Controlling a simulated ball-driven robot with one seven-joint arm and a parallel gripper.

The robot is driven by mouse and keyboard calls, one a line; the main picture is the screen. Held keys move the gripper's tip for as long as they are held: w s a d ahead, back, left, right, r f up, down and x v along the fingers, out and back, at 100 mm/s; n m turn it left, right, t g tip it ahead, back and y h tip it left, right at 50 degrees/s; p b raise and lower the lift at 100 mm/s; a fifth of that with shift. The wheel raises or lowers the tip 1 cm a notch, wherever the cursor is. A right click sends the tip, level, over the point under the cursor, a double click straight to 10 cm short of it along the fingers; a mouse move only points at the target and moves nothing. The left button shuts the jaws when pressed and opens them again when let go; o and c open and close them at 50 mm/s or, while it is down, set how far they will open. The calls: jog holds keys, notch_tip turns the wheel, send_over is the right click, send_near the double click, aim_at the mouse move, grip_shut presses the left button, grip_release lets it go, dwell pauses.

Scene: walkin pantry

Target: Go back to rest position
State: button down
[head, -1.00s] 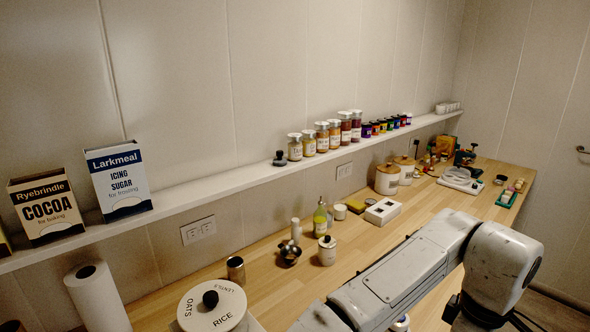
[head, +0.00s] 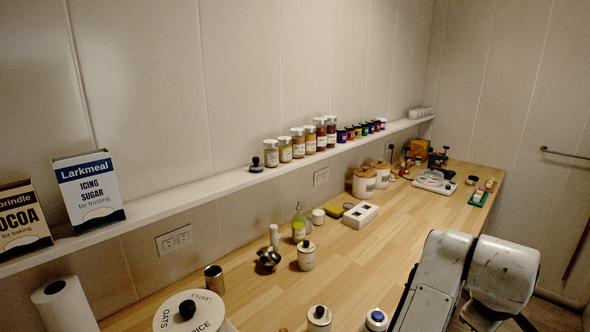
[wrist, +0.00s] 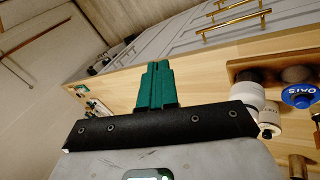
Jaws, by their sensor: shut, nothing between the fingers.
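My gripper (wrist: 157,84) shows in the wrist view as green fingers pressed together, with nothing between them. It is out of sight in the head view. There, only my white-grey arm shows at the lower right, beside the wooden counter (head: 350,262). In the wrist view the fingertips appear in front of the counter's edge and the grey drawer fronts (wrist: 185,45); they touch nothing that I can see.
A narrow wall shelf (head: 200,190) carries boxes and several jars. On the counter stand a round lidded container (head: 172,318), small bottles, a white box (head: 360,215) and canisters (head: 364,184). The counter's middle is clear. Brass drawer handles (wrist: 232,21) show in the wrist view.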

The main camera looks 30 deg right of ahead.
jog(key=s+a+f+t+y+b, duration=0.15)
jog(key=a+f, duration=0.25)
jog(key=f, duration=0.4)
jog(key=s+a+f, duration=0.2)
jog(key=a+f, duration=0.3)
jog(key=f, duration=0.3)
jog(key=s+a+f+g+y, duration=0.1)
jog(key=s+a+f+y, duration=0.1)
jog(key=s+a+f, duration=0.2)
jog(key=s+a+f+m+g+y, duration=0.1)
jog(key=s+a+f+y, duration=0.1)
jog(key=s+a+f, duration=0.3)
jog(key=a, duration=0.4)
jog(key=shift+s+a+f, duration=0.15)
jog(key=shift+s+f, duration=0.1)
jog(key=shift+s, duration=0.05)
